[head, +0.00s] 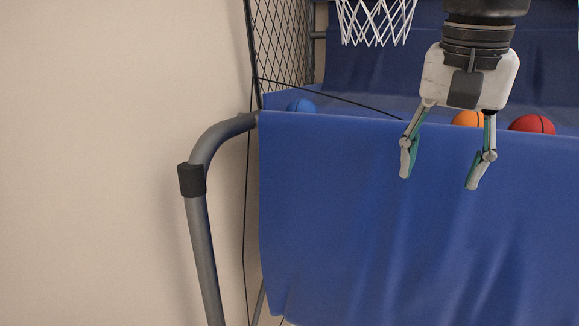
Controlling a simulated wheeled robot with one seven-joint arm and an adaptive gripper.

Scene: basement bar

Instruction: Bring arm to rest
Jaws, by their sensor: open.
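My gripper (438,170) is at the upper right of the head view, pointing down, with its two fingers spread apart. Nothing is between the fingers. Behind them is the blue fabric front (400,230) of a basketball arcade game. The wrist above the gripper is partly cut off by the top edge of the picture.
An orange ball (466,119), a red ball (532,124) and a blue ball (301,105) lie behind the fabric's top edge. A white net (376,22) hangs above. A grey tube frame (203,250) stands at the left, beside a bare beige wall (100,150).

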